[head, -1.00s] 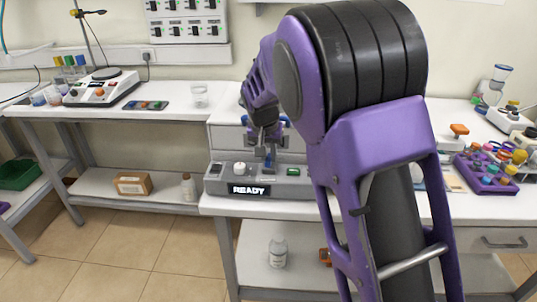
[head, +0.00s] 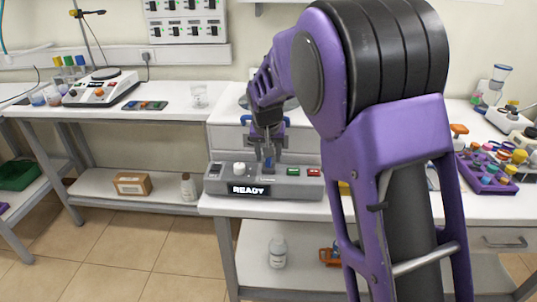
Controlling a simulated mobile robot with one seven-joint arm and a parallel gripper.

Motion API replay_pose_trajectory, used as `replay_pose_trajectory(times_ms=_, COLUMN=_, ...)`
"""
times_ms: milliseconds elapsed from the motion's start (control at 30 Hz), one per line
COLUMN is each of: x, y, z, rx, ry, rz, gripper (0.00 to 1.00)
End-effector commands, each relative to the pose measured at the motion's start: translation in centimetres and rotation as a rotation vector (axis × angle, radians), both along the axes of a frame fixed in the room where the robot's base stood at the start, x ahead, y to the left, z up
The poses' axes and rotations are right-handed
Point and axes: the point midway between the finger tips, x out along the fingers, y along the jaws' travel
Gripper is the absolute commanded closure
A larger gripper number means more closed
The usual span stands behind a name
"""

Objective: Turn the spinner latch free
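The grey machine (head: 222,187) with a lit READY display stands on the middle white bench. I cannot make out the spinner latch for certain; my gripper and wrist cover the machine's middle. A small blue part (head: 246,120) shows just left of my wrist. My gripper (head: 268,163) points down over the machine's top, behind its front panel. A narrow dark blue piece shows between or just behind the fingers; whether they touch it is too small to tell. A white knob (head: 239,168) sits left of the gripper, and a green button (head: 293,171) and a red button (head: 314,172) sit right of it.
My arm hides much of the bench to the right. A purple rack (head: 488,178) with several coloured caps stands there. A hotplate (head: 101,90), a dark tray (head: 145,105) and a clear beaker (head: 199,96) stand on the left bench. A bottle (head: 278,252) stands on the shelf below.

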Motion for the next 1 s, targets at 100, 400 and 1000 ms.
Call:
replay_pose_trajectory(times_ms=100, x=0.0, y=0.0, z=0.0, rx=0.000, ry=0.000, rz=-0.001, gripper=0.50)
replay_pose_trajectory(times_ms=400, x=-0.6, y=0.1, z=1.7, rx=0.002, ry=-0.003, rz=0.000, gripper=0.50)
replay_pose_trajectory(times_ms=1000, x=-5.8, y=0.2, z=14.1, rx=0.002, ry=-0.003, rz=0.000, gripper=0.50)
